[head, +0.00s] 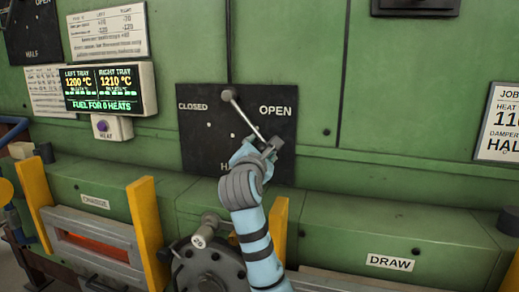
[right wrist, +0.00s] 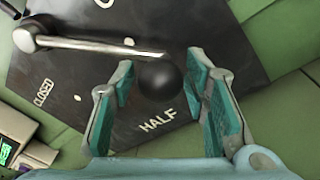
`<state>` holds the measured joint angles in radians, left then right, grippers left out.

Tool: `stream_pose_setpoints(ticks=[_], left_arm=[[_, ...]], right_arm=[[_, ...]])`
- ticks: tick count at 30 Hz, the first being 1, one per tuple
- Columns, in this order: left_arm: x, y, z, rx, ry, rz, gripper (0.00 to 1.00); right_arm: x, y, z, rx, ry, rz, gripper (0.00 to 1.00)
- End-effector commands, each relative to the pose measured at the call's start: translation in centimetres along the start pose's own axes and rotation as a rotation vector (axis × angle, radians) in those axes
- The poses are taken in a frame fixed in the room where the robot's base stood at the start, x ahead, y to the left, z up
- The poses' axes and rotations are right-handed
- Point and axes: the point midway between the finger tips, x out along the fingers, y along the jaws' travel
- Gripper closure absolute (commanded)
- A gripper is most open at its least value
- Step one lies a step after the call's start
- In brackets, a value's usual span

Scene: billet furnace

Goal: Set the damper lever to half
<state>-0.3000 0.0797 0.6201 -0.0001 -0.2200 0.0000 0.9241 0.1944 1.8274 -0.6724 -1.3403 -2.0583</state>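The damper plate (head: 195,150) is black, with CLOSED at left, OPEN at right and HALF at the bottom, partly hidden by my right gripper. The metal damper lever (head: 246,119) runs from its pivot down and right, pointing between OPEN and HALF. My right gripper (head: 262,147) is at the lever's lower end. In the right wrist view, the lever's black ball knob (right wrist: 160,80) sits between the open fingers of that gripper (right wrist: 165,95), with visible gaps on both sides. The HALF label shows just beyond the knob. My left gripper is not in view.
A display (head: 108,88) reads left tray 1200 °C and right tray 1210 °C. A job card (head: 500,122) at right shows a damper line starting "HAL", cut off by the edge. Yellow posts (head: 148,233) and a ledge lie below the plate.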

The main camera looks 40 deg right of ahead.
Motion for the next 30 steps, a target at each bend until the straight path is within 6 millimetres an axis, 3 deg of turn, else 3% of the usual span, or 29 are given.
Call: stream_pose_setpoints(ticks=[1,6,7,19,30], left_arm=[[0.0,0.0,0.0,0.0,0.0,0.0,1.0],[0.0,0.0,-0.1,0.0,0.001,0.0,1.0],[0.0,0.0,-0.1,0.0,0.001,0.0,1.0],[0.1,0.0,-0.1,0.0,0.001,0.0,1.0],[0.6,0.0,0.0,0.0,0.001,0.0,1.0]], right_arm=[[0.0,0.0,0.0,0.0,0.0,0.0,0.72],[0.0,0.0,0.0,0.0,0.0,0.0,0.99],[0.0,0.0,0.0,0.0,0.0,0.0,1.0],[0.0,0.0,-0.6,0.03,-0.003,0.001,1.0],[0.7,0.1,-3.4,0.245,-0.037,0.015,1.0]])
